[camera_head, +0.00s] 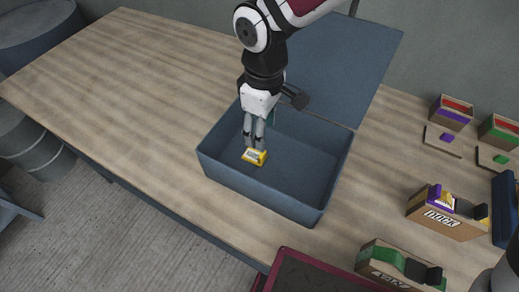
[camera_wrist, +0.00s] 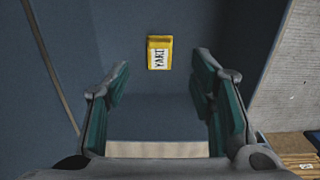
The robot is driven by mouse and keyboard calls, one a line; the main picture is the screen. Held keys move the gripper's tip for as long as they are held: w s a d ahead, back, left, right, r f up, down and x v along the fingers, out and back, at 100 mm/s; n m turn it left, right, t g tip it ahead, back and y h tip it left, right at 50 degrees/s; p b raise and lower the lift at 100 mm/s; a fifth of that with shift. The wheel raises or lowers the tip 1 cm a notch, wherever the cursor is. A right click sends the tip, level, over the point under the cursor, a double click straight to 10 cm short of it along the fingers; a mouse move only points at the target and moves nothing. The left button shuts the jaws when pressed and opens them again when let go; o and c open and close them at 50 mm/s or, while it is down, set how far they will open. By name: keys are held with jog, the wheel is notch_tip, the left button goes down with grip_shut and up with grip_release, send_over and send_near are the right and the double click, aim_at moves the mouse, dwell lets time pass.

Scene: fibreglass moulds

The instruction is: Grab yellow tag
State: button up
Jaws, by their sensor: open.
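The yellow tag (camera_head: 255,157) lies on the floor of an open blue-grey box (camera_head: 258,189), near its left wall. In the wrist view the yellow tag (camera_wrist: 159,53) has a white label with dark lettering, and it lies beyond the fingertips, roughly centred between them. My gripper (camera_head: 254,143) points down into the box, just above the tag in the head view. In the wrist view my gripper (camera_wrist: 163,75) has its two teal-padded fingers spread apart with nothing between them. Whether a fingertip touches the tag cannot be told.
The box stands on a wooden table (camera_head: 130,75) with its lid (camera_head: 335,55) raised at the back. A dark red-rimmed tray (camera_head: 283,255) is at the front. The table's left part is clear.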

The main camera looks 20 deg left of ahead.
aim_at(262, 154)
notch_tip(262, 154, down, 10)
jog(key=shift+f, duration=0.1)
dwell(0.4)
jog(key=c, duration=0.9)
